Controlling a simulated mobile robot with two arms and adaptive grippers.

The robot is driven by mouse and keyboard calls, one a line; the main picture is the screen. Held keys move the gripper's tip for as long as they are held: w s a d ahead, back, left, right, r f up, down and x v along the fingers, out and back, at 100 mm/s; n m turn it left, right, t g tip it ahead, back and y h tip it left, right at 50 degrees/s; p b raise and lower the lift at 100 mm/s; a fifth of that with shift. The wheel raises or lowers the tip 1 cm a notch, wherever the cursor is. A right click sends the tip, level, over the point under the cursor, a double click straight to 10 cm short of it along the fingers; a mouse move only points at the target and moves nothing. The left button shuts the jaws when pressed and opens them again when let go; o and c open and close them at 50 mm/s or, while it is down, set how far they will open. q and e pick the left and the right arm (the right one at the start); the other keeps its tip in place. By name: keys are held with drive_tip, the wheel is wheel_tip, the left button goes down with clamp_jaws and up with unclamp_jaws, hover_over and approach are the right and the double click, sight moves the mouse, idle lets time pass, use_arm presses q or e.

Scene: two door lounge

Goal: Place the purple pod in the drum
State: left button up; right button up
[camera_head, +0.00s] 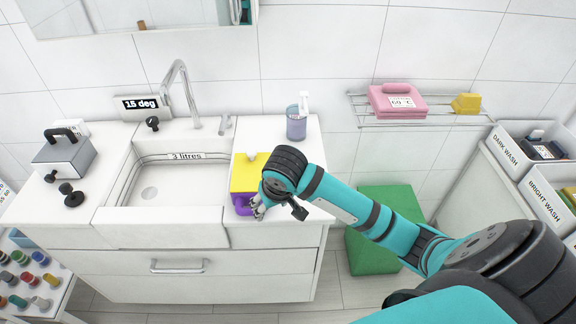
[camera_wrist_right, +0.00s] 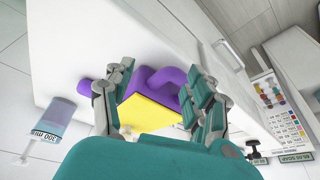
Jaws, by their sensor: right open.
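A purple object (camera_head: 241,204) is on the white counter beside the sink, against a yellow block (camera_head: 245,173). I cannot tell whether the two are joined, or whether the purple one is the pod. My right gripper (camera_head: 257,207) is at the counter's front edge, right by the purple object and partly covering it. In the right wrist view, the purple object (camera_wrist_right: 165,82) and yellow block (camera_wrist_right: 150,107) show between the spread fingers of the right gripper (camera_wrist_right: 160,98). The gripper is open; contact cannot be told. No drum is in view. My left gripper is not in view.
The sink (camera_head: 150,190) is left of the block, and a purple-tinted cup (camera_head: 296,124) stands behind it. A grey box (camera_head: 64,158) is at the far left. A green box (camera_head: 380,250) stands on the floor; wash bins (camera_head: 530,160) are at the right.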

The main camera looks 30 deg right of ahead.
drive_tip(key=w+d+r+m+h, duration=0.2)
drive_tip(key=w+d+r+m, duration=0.4)
drive_tip(key=d+r, duration=0.45)
drive_tip(key=shift+n, duration=0.6)
drive_tip(key=x, duration=0.4)
drive_tip(key=w+p+x, duration=0.1)
drive_tip(key=x, duration=0.2)
drive_tip(key=p+x, duration=0.1)
drive_tip(key=x, duration=0.3)
drive_tip(key=shift+w+f, duration=0.1)
drive_tip(key=shift+w, duration=0.3)
drive_tip(key=shift+w+f, duration=0.15)
drive_tip(key=shift+f, duration=0.3)
drive_tip(key=p+x, duration=0.1)
drive_tip(key=x, duration=0.3)
drive_tip(key=shift+d+f, duration=0.15)
drive_tip(key=shift+d, duration=0.1)
drive_tip(key=c, duration=0.7)
